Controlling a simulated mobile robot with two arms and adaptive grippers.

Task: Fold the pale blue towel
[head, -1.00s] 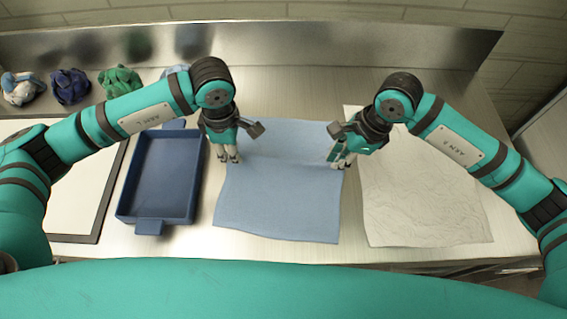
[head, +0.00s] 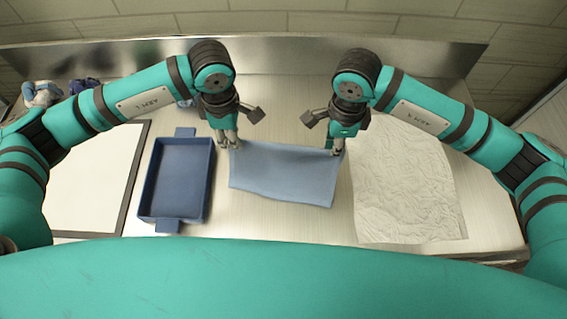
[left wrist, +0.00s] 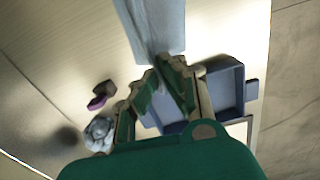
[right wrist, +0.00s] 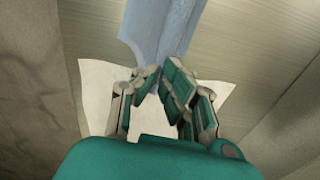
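The pale blue towel (head: 283,175) is stretched between my two grippers in the head view. My left gripper (head: 231,145) is shut on its far left corner. My right gripper (head: 338,151) is shut on its far right corner. In the left wrist view, the fingers (left wrist: 165,62) meet at the towel (left wrist: 158,25), which runs away as a strip. In the right wrist view, the fingers (right wrist: 156,76) also close on the towel (right wrist: 160,30). The towel looks raised at the gripped edge; I cannot tell whether its near edge touches the counter.
A dark blue tray (head: 207,185) with end tabs stands left of the towel. A wrinkled white cloth (head: 405,190) lies to the right. A dark-edged white board (head: 95,175) is at far left. Bundled cloths (head: 42,94) sit at back left. Counter (head: 280,105) behind the towel is bare.

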